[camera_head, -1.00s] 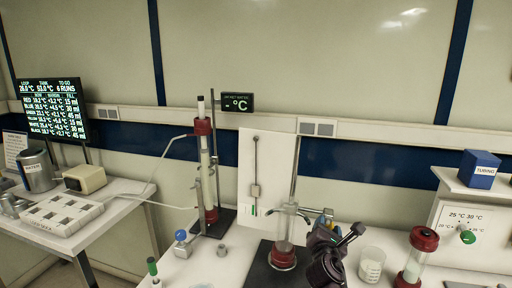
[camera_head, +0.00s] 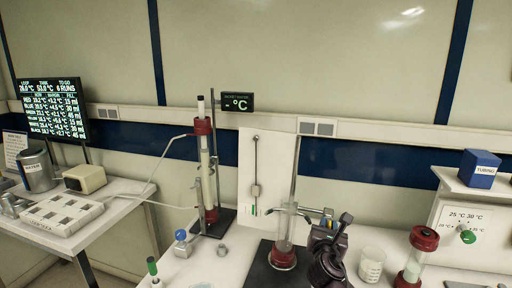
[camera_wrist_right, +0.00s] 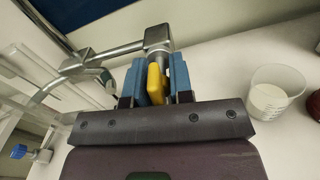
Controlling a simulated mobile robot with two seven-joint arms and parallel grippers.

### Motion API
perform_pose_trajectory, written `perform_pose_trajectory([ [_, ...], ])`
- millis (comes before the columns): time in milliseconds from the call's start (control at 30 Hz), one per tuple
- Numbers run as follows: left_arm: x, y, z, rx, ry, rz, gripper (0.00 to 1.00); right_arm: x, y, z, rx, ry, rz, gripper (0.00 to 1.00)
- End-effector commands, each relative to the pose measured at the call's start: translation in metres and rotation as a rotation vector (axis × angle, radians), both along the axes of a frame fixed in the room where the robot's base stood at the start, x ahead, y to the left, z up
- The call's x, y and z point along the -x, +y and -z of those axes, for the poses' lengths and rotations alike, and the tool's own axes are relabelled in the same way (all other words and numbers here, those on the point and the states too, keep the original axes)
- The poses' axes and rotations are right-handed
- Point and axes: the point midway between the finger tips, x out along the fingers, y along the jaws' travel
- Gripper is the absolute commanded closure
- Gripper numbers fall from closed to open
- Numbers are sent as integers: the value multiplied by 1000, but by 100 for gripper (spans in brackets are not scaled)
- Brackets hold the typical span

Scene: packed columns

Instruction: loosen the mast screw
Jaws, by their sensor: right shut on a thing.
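The mast (camera_head: 294,180) stands upright on a dark base, with a clear tube with a red foot (camera_head: 283,257) in front of it. A metal clamp (camera_head: 290,209) sits around the middle of the tube. The mast screw has a yellow handle (camera_wrist_right: 155,83). In the right wrist view it lies between the blue fingers of my right gripper (camera_wrist_right: 153,84), which is shut on it. A metal clamp block (camera_wrist_right: 157,38) lies just beyond the fingertips. In the head view my right gripper (camera_head: 326,222) is at the clamp's right end. My left gripper is not in view.
A beaker (camera_head: 371,265) of pale contents stands right of my right gripper, with a red-capped column (camera_head: 416,255) beyond it. A second column (camera_head: 207,170) stands at the back left.

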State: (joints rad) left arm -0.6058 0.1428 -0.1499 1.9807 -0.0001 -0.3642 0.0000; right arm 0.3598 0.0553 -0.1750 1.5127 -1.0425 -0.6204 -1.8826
Motion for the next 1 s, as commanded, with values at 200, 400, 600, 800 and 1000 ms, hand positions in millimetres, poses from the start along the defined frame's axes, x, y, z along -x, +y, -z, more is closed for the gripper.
perform_pose_trajectory([
  [200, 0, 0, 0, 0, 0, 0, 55, 0, 0, 1, 69, 21, 2, 54],
  [400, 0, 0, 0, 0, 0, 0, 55, 0, 0, 0, 67, 20, 1, 54],
  [600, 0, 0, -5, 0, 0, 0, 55, 7, 2, -1, 65, 20, 0, 54],
  [800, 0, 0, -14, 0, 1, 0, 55, 23, 6, -1, 65, 20, 1, 54],
  [1000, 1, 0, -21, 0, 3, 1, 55, 38, 10, -1, 65, 21, 2, 54],
])
